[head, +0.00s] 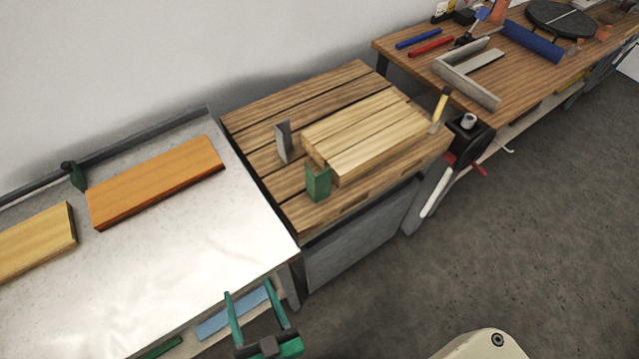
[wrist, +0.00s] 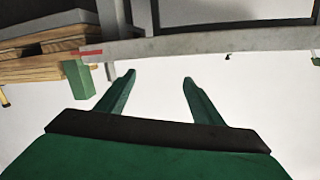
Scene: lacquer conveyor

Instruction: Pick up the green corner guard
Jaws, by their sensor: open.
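The green corner guard (head: 318,183) stands upright at the near left corner of a stack of light boards (head: 368,135) on the slatted wooden table. In the wrist view a green block (wrist: 78,78), which looks like the same guard, is left of my fingers at the stack's corner. My gripper (head: 249,290) has green fingers and is in front of the white-topped bench, lower left of the guard in the head view. In the wrist view my gripper (wrist: 159,77) is open, with nothing between its fingers and apart from the guard.
A grey upright piece (head: 283,142) and a yellow one (head: 440,105) stand by the stack. Orange-brown planks (head: 155,180) lie on the white-topped bench (head: 190,260). A workbench with tools (head: 480,75) stands at upper right. The floor (head: 500,240) at right is clear.

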